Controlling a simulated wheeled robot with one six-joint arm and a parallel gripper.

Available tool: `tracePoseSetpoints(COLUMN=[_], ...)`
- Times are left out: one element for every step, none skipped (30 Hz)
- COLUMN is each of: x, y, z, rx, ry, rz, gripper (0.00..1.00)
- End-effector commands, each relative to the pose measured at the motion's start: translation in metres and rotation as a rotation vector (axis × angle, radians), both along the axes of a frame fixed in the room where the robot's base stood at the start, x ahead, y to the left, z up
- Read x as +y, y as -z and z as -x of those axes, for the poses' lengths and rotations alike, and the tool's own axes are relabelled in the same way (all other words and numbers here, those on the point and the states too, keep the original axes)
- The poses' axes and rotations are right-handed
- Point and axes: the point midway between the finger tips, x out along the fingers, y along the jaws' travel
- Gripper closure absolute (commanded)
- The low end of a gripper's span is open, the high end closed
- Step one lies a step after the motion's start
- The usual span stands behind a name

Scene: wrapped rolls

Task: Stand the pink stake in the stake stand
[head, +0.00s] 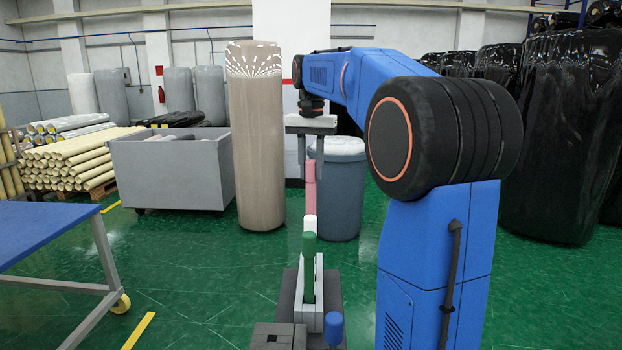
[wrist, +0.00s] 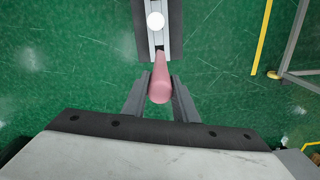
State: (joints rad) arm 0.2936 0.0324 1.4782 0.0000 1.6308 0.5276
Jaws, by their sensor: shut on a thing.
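The pink stake (head: 310,188) is upright between the fingers of my gripper (head: 312,172). In the wrist view the pink stake (wrist: 160,88) sits between the two fingers, and its far end points at the slot of the grey stake stand (wrist: 145,30). In the head view the stake stand (head: 318,275) is at the bottom centre.
A blue-topped peg (head: 334,328) is at the stand's right front. Behind are a tall wrapped roll (head: 256,140), a grey bin (head: 340,190) and a grey cart (head: 170,172). A blue table (head: 45,230) is at left. Green floor between them is clear.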

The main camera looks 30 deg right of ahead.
Motion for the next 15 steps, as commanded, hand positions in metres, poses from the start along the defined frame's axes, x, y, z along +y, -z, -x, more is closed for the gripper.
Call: tracePoseSetpoints(x=[0.000,0.000,0.000,0.000,0.000,0.000,0.000,0.000,0.000,0.000,0.000,0.000,0.000,0.000,0.000], y=[0.003,0.005,0.008,0.010,0.012,0.014,0.015,0.017,0.019,0.020,0.022,0.023,0.024,0.024,0.025], z=[0.000,0.001,0.001,0.001,0.001,0.001,0.001,0.001,0.001,0.001,0.001,0.002,0.002,0.002,0.002], rx=[0.000,0.000,0.001,0.001,0.001,0.000,-0.001,-0.001,0.000,0.000,0.000,0.000,0.000,0.000,-0.001], ry=[-0.048,-0.080,-0.123,-0.154,-0.184,-0.222,-0.249,-0.275,-0.306,-0.327,-0.345,-0.367,-0.381,-0.393,-0.405], rz=[0.000,0.000,-0.001,0.000,-0.001,0.000,0.001,0.001,0.000,0.000,0.000,0.000,0.000,0.000,0.001], gripper=[1.00,1.00,1.00,1.00,1.00,1.00,1.00,1.00,1.00,1.00,1.00,1.00,1.00,1.00,1.00])
